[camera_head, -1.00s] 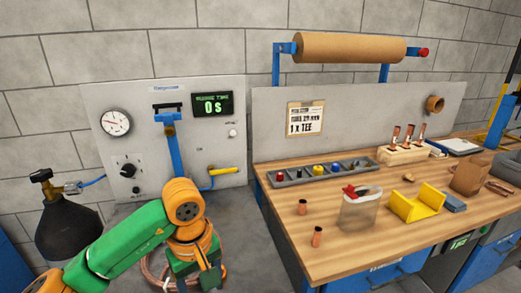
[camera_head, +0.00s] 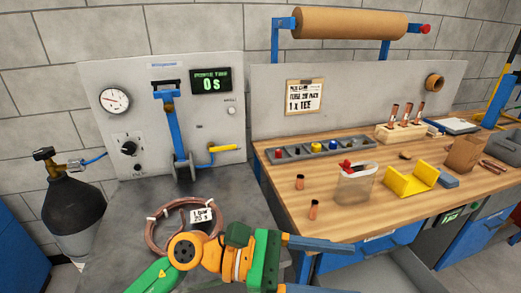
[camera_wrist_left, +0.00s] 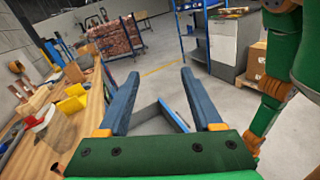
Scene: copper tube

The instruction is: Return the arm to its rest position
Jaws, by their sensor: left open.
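My left gripper (camera_head: 342,269) is low in the head view, in front of the workbench's near left corner. Its green palm faces right and its two blue fingers are spread with nothing between them. In the left wrist view the open fingers (camera_wrist_left: 160,76) point out over the grey floor, beside the bench. The orange wrist and green forearm come in from the bottom left, in front of the grey surface. My right gripper is in neither view; a green and orange arm link of mine shows at the right of the wrist view.
A tagged copper coil (camera_head: 162,225) lies on the grey surface (camera_head: 245,212), behind my left wrist.

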